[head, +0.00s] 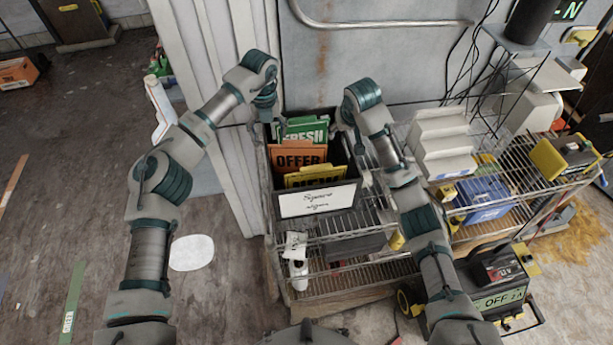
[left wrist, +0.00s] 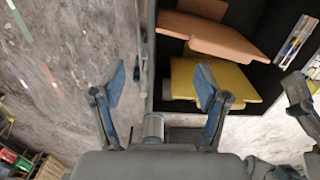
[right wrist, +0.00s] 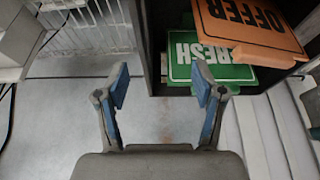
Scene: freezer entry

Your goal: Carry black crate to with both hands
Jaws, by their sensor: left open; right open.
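The black crate (head: 347,157) stands upright on the top shelf of a wire rack (head: 375,218), with a white handwritten label (head: 317,199) on its front. It holds green, orange and yellow signs (head: 299,160). My left gripper (head: 260,122) is open at the crate's left side. In the left wrist view, its fingers (left wrist: 160,85) are spread to either side of the crate's wall. My right gripper (head: 358,143) is open at the right side. In the right wrist view, its fingers (right wrist: 161,83) also lie to either side of a crate wall (right wrist: 152,45). I cannot tell whether either touches.
A blue bin (head: 482,199) and grey stepped block (head: 441,143) stand on the rack to the right. A grey metal wall (head: 350,65) is close behind. A dark boxed device (head: 497,280) sits low at the front right. The floor at left is mostly open.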

